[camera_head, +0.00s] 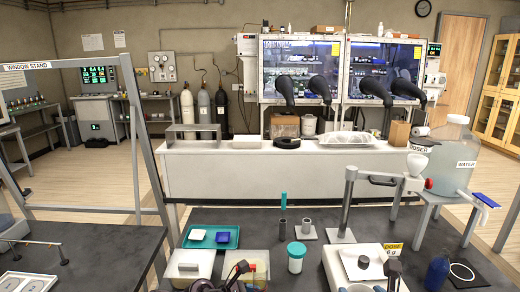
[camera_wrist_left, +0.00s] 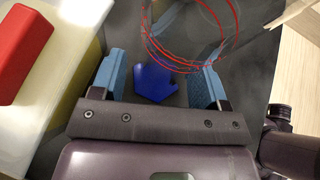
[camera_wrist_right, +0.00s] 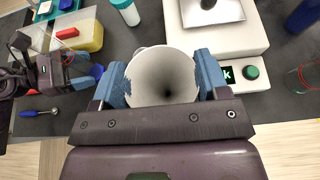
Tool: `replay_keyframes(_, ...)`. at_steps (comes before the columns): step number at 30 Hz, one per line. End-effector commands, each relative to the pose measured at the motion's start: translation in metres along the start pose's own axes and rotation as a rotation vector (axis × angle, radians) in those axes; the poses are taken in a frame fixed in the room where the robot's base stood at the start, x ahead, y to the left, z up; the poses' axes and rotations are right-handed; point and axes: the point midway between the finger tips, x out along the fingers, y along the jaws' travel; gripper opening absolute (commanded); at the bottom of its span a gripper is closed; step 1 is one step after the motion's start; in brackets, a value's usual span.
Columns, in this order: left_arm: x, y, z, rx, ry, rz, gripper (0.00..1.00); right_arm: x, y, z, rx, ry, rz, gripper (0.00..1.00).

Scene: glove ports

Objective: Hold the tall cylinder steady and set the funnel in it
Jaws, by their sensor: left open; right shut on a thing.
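The tall cylinder is clear with red ring marks (camera_wrist_left: 190,35) and a blue foot (camera_wrist_left: 155,82) in the left wrist view. My left gripper (camera_wrist_left: 160,80) is open, with the blue foot showing between its fingers; I cannot tell whether either finger touches the cylinder. The white funnel (camera_wrist_right: 160,75) is held in my right gripper (camera_wrist_right: 162,85), its wide mouth facing the wrist camera. My left gripper also shows at the left of the right wrist view (camera_wrist_right: 78,72), apart from the funnel. In the head view the cylinder cannot be made out.
A balance (camera_wrist_right: 218,40) stands beyond the funnel. A teal-capped bottle (camera_head: 296,260), a yellowish container (camera_wrist_right: 88,38) and a teal tray (camera_head: 234,243) stand nearby. A blue bottle (camera_head: 437,273) is at the right. Further back stand a post (camera_head: 347,205) and a water tank (camera_head: 450,155).

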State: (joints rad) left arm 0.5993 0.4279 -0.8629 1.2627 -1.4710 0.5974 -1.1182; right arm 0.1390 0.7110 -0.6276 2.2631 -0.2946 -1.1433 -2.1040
Motion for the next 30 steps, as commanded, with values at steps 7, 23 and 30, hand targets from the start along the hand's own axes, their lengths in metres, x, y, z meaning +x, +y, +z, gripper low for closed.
replay_keyframes(7,-0.023,0.001,-0.001,0.001,0.002,0.002,0.68,0.000,0.000,0.000,0.000,0.000,0.000,0.43)
replay_keyframes(23,-0.109,0.000,-0.001,-0.001,0.000,0.001,0.68,0.000,0.000,0.000,0.000,0.000,0.000,0.43)
replay_keyframes(30,-0.120,0.000,0.000,0.000,0.000,-0.001,0.68,0.000,0.000,0.000,0.000,0.000,0.000,0.43)
